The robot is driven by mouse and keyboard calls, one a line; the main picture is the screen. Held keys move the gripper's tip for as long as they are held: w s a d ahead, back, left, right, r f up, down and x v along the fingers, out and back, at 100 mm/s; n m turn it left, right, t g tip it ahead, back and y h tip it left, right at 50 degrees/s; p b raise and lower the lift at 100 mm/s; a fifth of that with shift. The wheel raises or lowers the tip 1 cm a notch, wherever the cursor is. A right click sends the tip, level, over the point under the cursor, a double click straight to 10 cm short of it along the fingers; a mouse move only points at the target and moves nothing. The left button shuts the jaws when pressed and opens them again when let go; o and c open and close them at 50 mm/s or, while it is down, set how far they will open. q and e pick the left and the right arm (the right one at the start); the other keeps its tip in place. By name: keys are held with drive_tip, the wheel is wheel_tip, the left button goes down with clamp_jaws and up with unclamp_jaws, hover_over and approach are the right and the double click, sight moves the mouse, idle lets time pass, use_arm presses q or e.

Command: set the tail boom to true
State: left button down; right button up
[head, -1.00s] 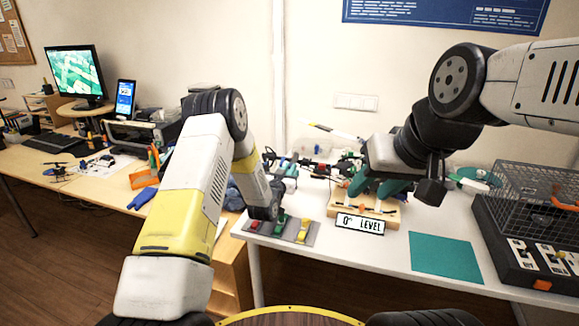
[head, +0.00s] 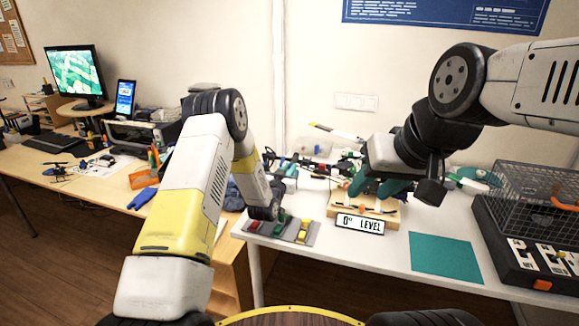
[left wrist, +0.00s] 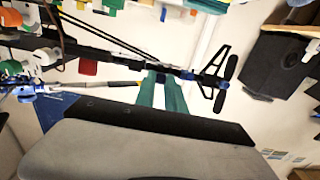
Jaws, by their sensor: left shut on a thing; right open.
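The dark tail boom (left wrist: 120,52) runs across the left wrist view, with blue fittings and a black open-framed tail piece (left wrist: 212,84) at its right end. My left gripper (left wrist: 161,78) has its teal fingers shut on the boom near the tail. In the head view its fingers are hidden behind its own wrist. The helicopter model (head: 312,168) is partly hidden on the white table. My right gripper (head: 374,188) is open, its teal fingers apart above a wooden block (head: 381,209). A "0° LEVEL" sign (head: 360,224) stands in front of that block.
A grey tray (head: 262,233) with small coloured parts lies at the table's front left. A teal mat (head: 446,257) lies bare at the front right. A wire cage (head: 540,190) and a black switch panel (head: 505,245) stand further right.

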use_arm(q)
drive_tip(key=shift+r, duration=0.1)
idle(0.3)
drive_tip(key=shift+w+r+g+y, duration=0.1)
drive_tip(key=shift+r+g+y, duration=0.2)
drive_tip(key=shift+r+g, duration=0.4)
drive_tip(key=shift+d+r+g, duration=0.1)
drive_tip(key=shift+r+g, duration=0.05)
drive_tip(key=shift+g, duration=0.85)
drive_tip(key=c, duration=1.4)
unclamp_jaws()
drive_tip(key=v, duration=0.7)
drive_tip(key=shift+s, duration=0.4)
drive_tip(key=shift+r, duration=0.15)
